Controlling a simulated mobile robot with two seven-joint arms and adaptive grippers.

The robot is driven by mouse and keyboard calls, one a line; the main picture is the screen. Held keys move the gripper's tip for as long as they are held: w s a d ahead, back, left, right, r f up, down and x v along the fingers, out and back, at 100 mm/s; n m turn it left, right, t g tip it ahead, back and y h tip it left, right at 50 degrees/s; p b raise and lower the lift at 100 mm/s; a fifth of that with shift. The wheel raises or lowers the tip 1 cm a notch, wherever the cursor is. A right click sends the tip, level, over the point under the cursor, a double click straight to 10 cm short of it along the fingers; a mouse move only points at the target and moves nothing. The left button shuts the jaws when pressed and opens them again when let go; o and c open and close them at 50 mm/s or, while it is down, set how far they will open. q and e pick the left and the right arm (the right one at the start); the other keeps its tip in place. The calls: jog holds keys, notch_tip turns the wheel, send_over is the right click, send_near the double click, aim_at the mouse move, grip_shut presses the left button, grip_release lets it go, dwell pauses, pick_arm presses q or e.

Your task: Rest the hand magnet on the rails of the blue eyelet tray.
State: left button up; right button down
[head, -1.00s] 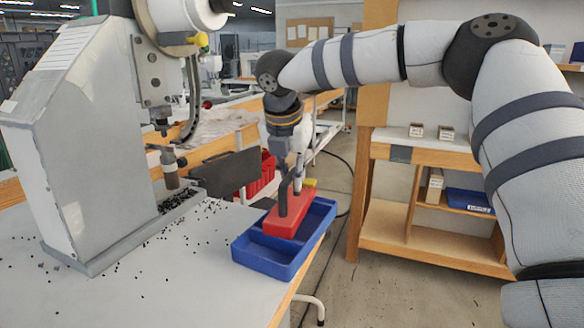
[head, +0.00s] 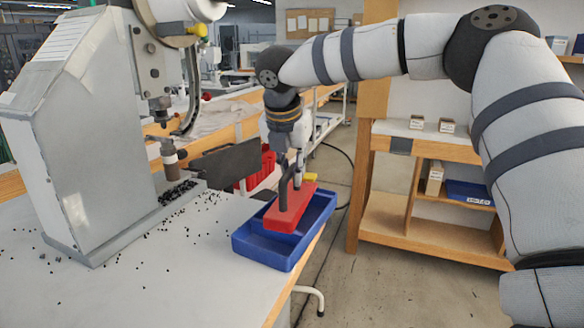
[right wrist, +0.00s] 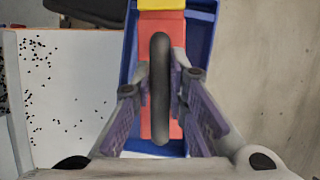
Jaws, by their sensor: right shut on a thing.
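The hand magnet (head: 298,207) is a red block with a dark arched handle and a yellow end. My right gripper (head: 291,170) is shut on its handle; the handle (right wrist: 160,90) also shows between the fingers in the right wrist view. The magnet is over the blue eyelet tray (head: 264,256), lengthwise along it, and looks level. It appears at about rim height; I cannot tell whether it touches the rails, which it partly hides. The tray sits at the table's right edge. My left gripper is not in view.
The grey eyelet press (head: 95,150) stands on the white table (head: 150,280) to the left, with many small black eyelets (head: 178,192) around its base. Red bins (head: 262,170) are behind the tray. A wooden shelf (head: 430,250) stands at the right, beyond open floor.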

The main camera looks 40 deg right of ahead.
jog(key=c, duration=1.5)
grip_release()
jog(key=shift+c, duration=0.2)
jog(key=v, duration=1.2)
